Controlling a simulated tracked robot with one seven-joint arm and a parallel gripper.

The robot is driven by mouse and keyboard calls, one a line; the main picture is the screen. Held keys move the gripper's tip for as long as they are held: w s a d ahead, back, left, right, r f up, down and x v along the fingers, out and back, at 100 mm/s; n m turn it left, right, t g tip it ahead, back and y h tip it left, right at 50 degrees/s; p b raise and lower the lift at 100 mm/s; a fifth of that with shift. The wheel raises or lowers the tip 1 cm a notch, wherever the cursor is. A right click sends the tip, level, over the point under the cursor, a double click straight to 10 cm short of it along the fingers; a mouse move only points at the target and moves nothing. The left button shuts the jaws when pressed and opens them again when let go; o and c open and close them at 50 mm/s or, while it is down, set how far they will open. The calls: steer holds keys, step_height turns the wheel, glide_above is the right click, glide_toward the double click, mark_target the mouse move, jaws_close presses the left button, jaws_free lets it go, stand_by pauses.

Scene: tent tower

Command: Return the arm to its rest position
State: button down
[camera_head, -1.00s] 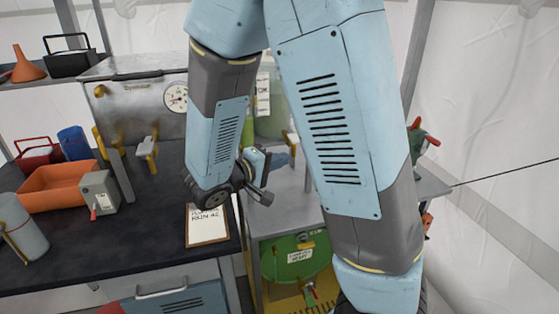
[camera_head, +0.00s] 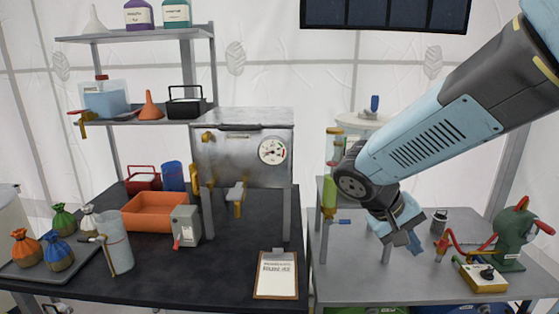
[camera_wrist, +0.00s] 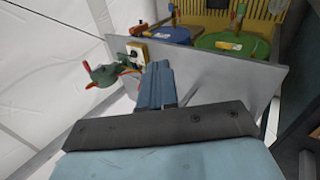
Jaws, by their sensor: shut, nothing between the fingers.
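My arm (camera_head: 440,130) reaches in from the upper right in the head view, bent down at the wrist. My gripper (camera_head: 414,243) hangs over the grey table (camera_head: 350,285) on the right, apart from the things on it. In the wrist view my gripper (camera_wrist: 160,66) is shut with its fingers together and nothing between them. The arm hides part of the table's back and some of the stand behind it.
A green hand-cranked machine (camera_head: 514,238) and a yellow box (camera_head: 484,277) with a red hose stand right of my gripper. The dark bench (camera_head: 190,270) at left holds a metal oven (camera_head: 240,165), an orange bin (camera_head: 155,212) and a clipboard (camera_head: 276,275). Open air lies above the grey table.

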steer(key=s+a+r+t+y, duration=0.1)
steer(key=s+r+t+y, duration=0.1)
steer(key=r, duration=0.3)
steer(key=s+a+r+t+y, duration=0.2)
steer(key=s+r+t+y, duration=0.1)
steer(key=r+y, duration=0.2)
steer(key=shift+s+a, duration=0.15)
steer(key=shift+a, duration=0.1)
